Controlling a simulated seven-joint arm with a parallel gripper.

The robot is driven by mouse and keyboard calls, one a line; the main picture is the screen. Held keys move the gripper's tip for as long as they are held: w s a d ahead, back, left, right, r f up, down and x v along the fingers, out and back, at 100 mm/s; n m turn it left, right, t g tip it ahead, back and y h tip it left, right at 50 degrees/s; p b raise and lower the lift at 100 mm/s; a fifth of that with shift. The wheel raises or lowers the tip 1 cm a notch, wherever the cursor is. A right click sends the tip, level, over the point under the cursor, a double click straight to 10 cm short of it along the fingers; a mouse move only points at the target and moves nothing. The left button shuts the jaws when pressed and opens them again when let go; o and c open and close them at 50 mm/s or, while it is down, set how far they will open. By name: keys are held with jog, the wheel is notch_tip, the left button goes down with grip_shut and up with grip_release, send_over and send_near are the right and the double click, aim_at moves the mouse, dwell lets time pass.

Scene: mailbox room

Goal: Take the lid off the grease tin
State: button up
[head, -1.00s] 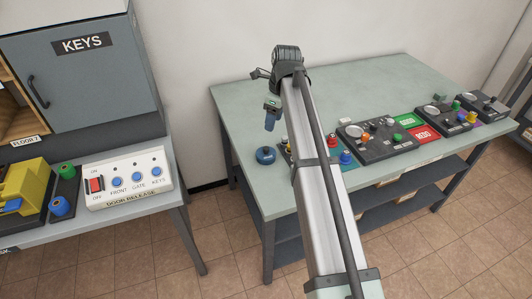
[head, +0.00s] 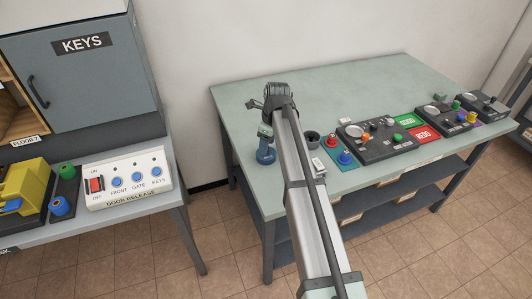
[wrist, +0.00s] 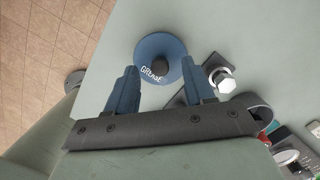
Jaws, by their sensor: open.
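The grease tin (head: 265,157) is round and blue and stands near the left front of the green table. In the wrist view its lid (wrist: 152,48) reads "GREASE" and has a dark knob (wrist: 159,66) in the middle. My gripper (head: 265,136) is right over the tin in the head view. In the wrist view my gripper (wrist: 159,70) is open, with one blue finger on each side of the knob and nothing held. I cannot tell the height of the fingertips over the lid. The tin's sides are hidden in the wrist view.
A blue mat (head: 341,152) with red and blue knobbed pieces and a dark panel (head: 378,138) lie further right. The table's back left is clear.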

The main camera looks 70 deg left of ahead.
jog(key=shift+s+a+f, duration=0.1)
jog(key=shift+f, duration=0.7)
jog(key=shift+c, duration=0.5)
grip_shut()
